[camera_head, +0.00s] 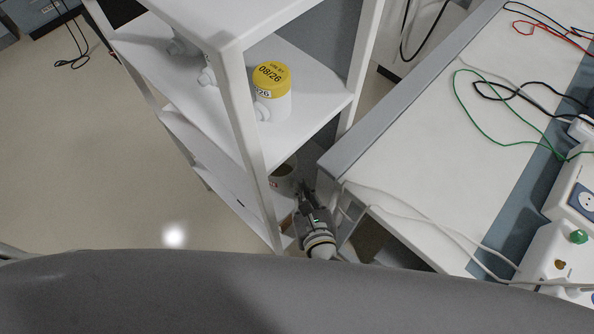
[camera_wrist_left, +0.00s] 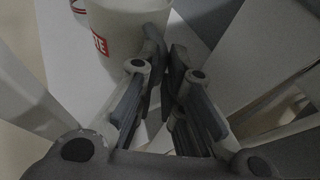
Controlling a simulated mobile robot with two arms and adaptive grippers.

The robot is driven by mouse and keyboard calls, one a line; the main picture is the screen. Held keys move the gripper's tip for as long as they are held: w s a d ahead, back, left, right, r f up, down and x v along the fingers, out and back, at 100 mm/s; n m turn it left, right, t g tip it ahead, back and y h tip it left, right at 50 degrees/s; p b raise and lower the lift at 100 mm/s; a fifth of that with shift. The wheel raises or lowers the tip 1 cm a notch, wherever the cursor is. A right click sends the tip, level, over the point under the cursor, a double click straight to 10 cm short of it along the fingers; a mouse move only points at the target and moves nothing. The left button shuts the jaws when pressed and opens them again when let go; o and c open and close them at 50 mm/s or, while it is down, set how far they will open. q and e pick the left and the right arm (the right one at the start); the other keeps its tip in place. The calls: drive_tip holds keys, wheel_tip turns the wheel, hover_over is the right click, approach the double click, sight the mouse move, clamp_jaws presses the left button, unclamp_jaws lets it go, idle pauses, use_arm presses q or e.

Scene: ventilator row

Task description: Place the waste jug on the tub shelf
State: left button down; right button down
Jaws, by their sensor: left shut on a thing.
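The waste jug (camera_head: 283,183) is a white, round container with a red label, seen at a lower level of the white shelf unit. The left wrist view shows the jug (camera_wrist_left: 125,30) larger, with part of its red label and a handle on its right side. My left gripper (camera_head: 303,190) is beside the jug, on its right, shut on the handle. Its fingers (camera_wrist_left: 165,62) close around the handle in the wrist view. The jug looks upright; whether its base touches a board I cannot tell. My right gripper is not in view.
The white shelf unit (camera_head: 235,110) has several boards and a front post close to the jug. A yellow-lidded white tub (camera_head: 271,95) stands on a higher board. A white bench (camera_head: 430,130) with cables stands close on the right. Open floor (camera_head: 90,160) lies left.

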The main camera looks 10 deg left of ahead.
use_arm(q)
drive_tip(key=shift+w+a, duration=0.3)
drive_tip(key=shift+w, duration=0.6)
drive_tip(key=shift+w+a, duration=0.35)
drive_tip(key=shift+w, duration=0.6)
drive_tip(key=shift+w+a, duration=0.3)
drive_tip(key=shift+w, duration=0.6)
drive_tip(key=shift+w+a+f, duration=0.1)
drive_tip(key=shift+w+a, duration=0.05)
drive_tip(key=shift+w, duration=0.2)
drive_tip(key=shift+s+f, duration=0.1)
drive_tip(key=shift+f, duration=0.4)
drive_tip(key=shift+f, duration=0.1)
drive_tip(key=c, duration=1.5)
unclamp_jaws()
drive_tip(key=shift+c, duration=0.2)
drive_tip(key=v, duration=1.2)
drive_tip(key=shift+p, duration=0.35)
